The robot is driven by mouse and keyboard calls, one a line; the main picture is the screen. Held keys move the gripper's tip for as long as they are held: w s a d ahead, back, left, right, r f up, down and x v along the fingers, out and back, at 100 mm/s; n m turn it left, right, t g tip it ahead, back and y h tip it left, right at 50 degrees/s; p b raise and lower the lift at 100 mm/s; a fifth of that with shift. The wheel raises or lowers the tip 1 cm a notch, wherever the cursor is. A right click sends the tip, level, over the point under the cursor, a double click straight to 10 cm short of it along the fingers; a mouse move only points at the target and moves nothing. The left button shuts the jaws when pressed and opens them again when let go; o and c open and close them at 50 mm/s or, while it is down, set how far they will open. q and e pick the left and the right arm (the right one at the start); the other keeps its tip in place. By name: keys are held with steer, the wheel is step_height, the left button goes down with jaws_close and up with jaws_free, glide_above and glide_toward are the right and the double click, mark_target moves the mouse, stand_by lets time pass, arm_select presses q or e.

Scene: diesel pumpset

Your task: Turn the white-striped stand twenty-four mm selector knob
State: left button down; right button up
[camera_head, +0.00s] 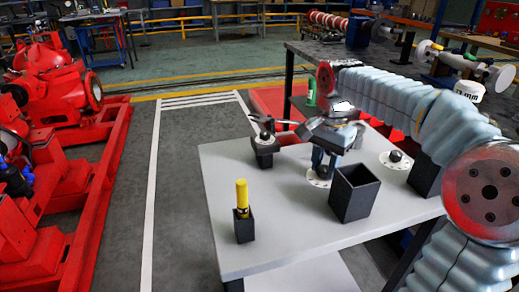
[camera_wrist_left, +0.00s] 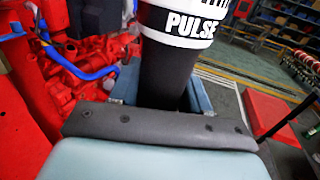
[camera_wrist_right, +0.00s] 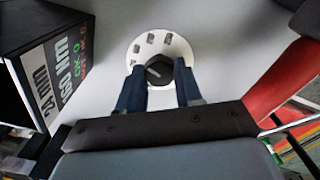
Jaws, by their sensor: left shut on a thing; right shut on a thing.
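In the right wrist view, the selector knob (camera_wrist_right: 157,74) is dark, with a pale line on top. It sits at the centre of a round white dial (camera_wrist_right: 176,47) with several dark marks. The blue fingers of my right gripper (camera_wrist_right: 158,82) are on both sides of the knob, shut on it. In the head view my right gripper (camera_head: 324,170) points down over this dial (camera_head: 316,182), and the knob is mostly hidden. In the left wrist view, my left gripper (camera_wrist_left: 162,95) is shut on a black cylindrical tool (camera_wrist_left: 168,65) with a white band reading "PULSE".
A black box (camera_head: 354,192) stands just right of the gripped dial; its label (camera_wrist_right: 50,80) reads "24 mm". Another dial (camera_head: 396,159) and black box (camera_head: 425,176) are farther right. A yellow-topped piece (camera_head: 242,196) stands at the table's (camera_head: 290,240) front left.

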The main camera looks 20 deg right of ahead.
mark_target(324, 168)
steer(key=o, duration=1)
steer(key=shift+o, duration=0.2)
steer(key=shift+r, duration=0.1)
step_height(324, 168, up, 12)
